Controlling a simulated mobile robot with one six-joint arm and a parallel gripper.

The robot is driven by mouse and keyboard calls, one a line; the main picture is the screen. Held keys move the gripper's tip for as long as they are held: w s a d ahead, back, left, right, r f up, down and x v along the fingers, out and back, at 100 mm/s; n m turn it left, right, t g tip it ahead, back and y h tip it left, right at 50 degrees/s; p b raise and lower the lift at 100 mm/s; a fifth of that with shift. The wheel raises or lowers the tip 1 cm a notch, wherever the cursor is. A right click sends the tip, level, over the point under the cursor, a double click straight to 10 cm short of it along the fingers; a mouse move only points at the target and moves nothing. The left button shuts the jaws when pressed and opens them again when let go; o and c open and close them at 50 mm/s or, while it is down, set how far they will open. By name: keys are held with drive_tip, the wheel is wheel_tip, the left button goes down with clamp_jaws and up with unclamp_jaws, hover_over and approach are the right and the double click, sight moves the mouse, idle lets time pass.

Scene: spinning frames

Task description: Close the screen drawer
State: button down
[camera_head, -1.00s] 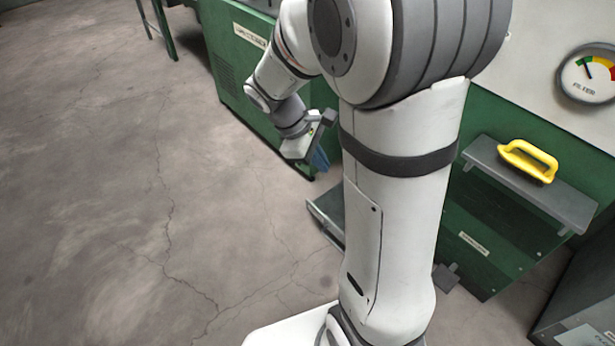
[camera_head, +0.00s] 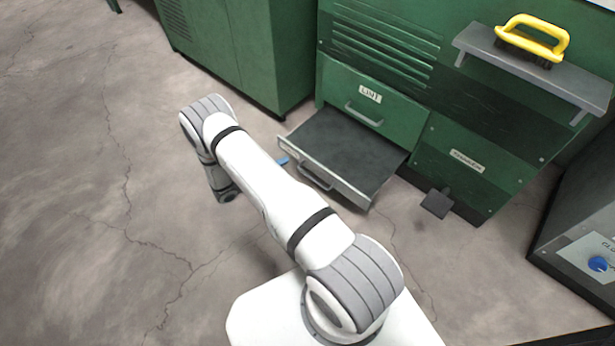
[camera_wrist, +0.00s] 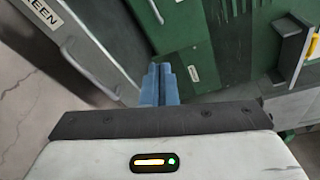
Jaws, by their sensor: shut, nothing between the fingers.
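The screen drawer (camera_head: 345,148) is pulled out low on the green machine, with a dark flat inside and a grey front with a bar handle (camera_head: 315,178). In the wrist view its grey front (camera_wrist: 75,45) is at the upper left, with a label partly reading "EEN". My gripper (camera_wrist: 158,82) has its blue fingers together and empty, beside the drawer front. In the head view only a bit of blue finger (camera_head: 283,161) shows near the front's left end; my arm hides the rest. I cannot tell whether the fingers touch the drawer.
A closed drawer labelled LINT (camera_head: 371,108) is above the screen drawer. A dark pedal (camera_head: 437,203) sticks out at the right. A yellow-handled brush (camera_head: 531,40) lies on a grey shelf (camera_head: 530,75). A grey box (camera_head: 585,225) stands at the right. The floor at left is clear.

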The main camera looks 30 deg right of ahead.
sight(314, 163)
wheel_tip(314, 163, down, 14)
drive_tip(key=s+n+t+b, duration=0.2)
drive_tip(key=n+t+b, duration=0.15)
drive_tip(key=n, duration=0.25)
drive_tip(key=shift+t, duration=0.35)
drive_tip(key=b+x, duration=0.3)
drive_tip(key=x, duration=1)
drive_tip(key=shift+w+r, duration=0.1)
drive_tip(key=shift+w, duration=0.05)
